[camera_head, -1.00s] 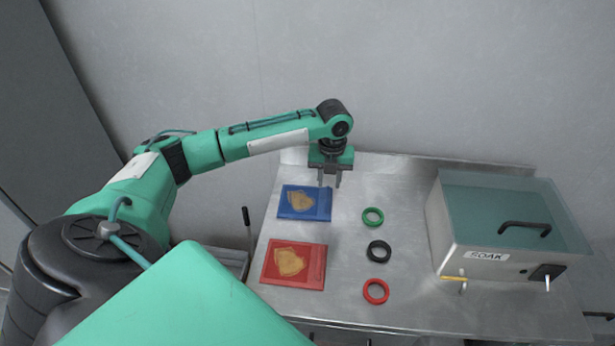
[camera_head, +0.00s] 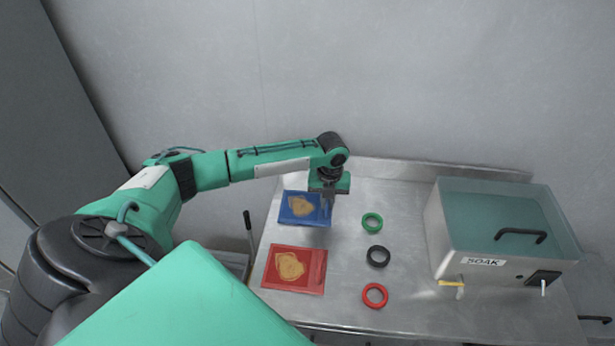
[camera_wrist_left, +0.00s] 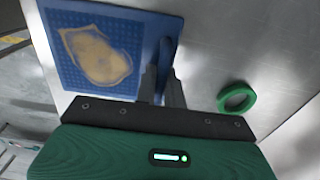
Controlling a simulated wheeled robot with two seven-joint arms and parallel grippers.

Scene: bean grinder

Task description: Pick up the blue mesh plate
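The blue mesh plate (camera_head: 288,216) lies flat on the metal table, with a tan irregular patch on its top. In the left wrist view, the blue plate (camera_wrist_left: 67,65) shows a dotted mesh and a raised blue strip near its right edge. My left gripper (camera_head: 327,222) points down at the plate's right side. In the left wrist view, the left fingers (camera_wrist_left: 161,88) are close together with the blue strip between them, and they look shut on it. The fingertips' exact contact is partly hidden. My right gripper is not in view.
A red plate (camera_head: 318,270) with a tan patch lies in front of the blue one. Green (camera_head: 372,222), black (camera_head: 378,256) and red (camera_head: 375,295) rings lie to the right. A metal box labelled SOAK (camera_head: 470,262) stands farther right. A wall is behind the table.

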